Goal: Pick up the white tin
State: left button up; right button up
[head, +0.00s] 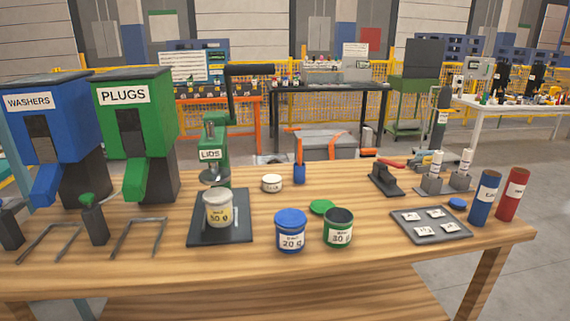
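A white tin (218,209) with a label that seems to read 50 g stands upright on a black plate (236,237), in front of the green press marked LIDS (212,155). Its top looks pale; I cannot tell whether a lid is on. A small, low white round container (272,184) sits on the table behind and to the right of it. A blue tin (290,231) with a blue lid, marked 20 g, and an open green tin (338,228), marked 30 g, stand to the right. Neither of my grippers is in view.
Blue WASHERS (50,120) and green PLUGS (134,115) dispensers stand at the left of the wooden table (390,250). A green lid (322,207), a dark tray with labelled cards (405,226), and blue (484,198) and red (512,195) cylinders stand rightward.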

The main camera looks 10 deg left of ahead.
aim_at(222, 216)
jog(key=i+l, duration=0.2)
jog(key=i, duration=0.25)
jog(key=i+l+u, duration=0.1)
jog(key=i+l, duration=0.15)
jog(key=i, duration=0.2)
